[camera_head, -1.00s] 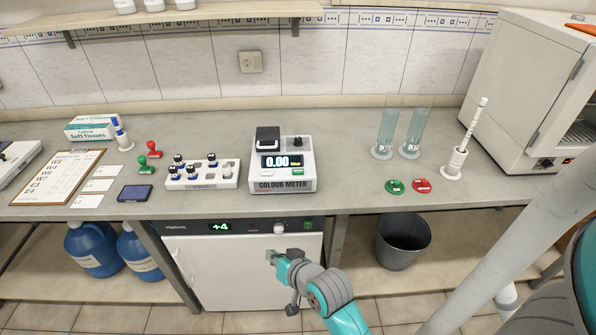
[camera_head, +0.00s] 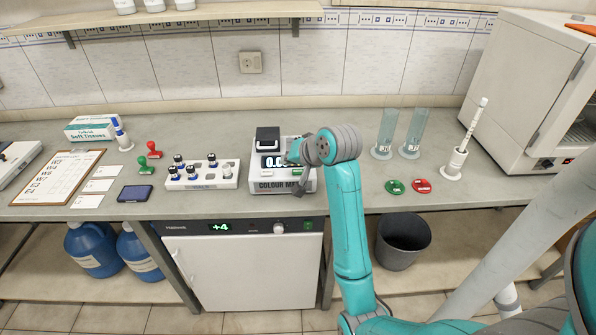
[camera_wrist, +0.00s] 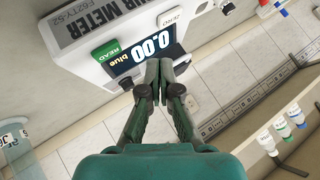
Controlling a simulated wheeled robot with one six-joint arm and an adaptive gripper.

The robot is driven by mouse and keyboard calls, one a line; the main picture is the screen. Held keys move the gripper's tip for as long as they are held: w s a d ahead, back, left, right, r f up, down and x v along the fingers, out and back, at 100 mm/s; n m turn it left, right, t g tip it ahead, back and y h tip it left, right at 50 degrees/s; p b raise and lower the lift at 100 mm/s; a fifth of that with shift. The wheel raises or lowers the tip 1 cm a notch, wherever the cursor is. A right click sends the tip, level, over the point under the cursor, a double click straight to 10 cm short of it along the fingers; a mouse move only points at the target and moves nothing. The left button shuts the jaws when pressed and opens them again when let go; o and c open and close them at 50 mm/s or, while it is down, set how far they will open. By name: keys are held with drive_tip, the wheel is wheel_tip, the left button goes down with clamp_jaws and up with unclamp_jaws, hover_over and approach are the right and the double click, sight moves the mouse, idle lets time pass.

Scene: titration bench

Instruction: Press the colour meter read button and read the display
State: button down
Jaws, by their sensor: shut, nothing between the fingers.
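The white colour meter (camera_head: 262,186) stands on the bench, and my arm covers the right part of its face. In the wrist view the meter (camera_wrist: 85,20) is at the top left. Its lit display (camera_wrist: 146,50) reads 0.00 and "blue". The green READ button (camera_wrist: 106,51) is beside the display, with a white ZERO button (camera_wrist: 170,16) on the other side. My gripper (camera_wrist: 158,70) is shut and empty, its tips at the display's edge in the picture, apart from the READ button. In the head view my gripper (camera_head: 293,152) is over the meter; its height above is unclear.
A white vial rack (camera_head: 203,183) stands left of the meter. Green (camera_head: 396,187) and red (camera_head: 422,186) discs lie to the right, before two glass cylinders (camera_head: 414,135). A grey bin (camera_head: 403,242) stands below the bench. Bench between meter and discs is clear.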

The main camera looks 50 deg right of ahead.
sight(300, 172)
drive_tip(key=s+d+r, duration=0.1)
drive_tip(key=d+r, duration=0.3)
drive_tip(key=r, duration=0.2)
drive_tip(key=shift+m+g, duration=0.3)
drive_tip(key=shift+f, duration=4.4)
drive_tip(key=shift+f, duration=0.1)
drive_tip(key=shift+f, duration=0.3)
drive_tip(key=shift+f, duration=0.45)
drive_tip(key=shift+r, duration=0.9)
drive_tip(key=shift+r, duration=0.1)
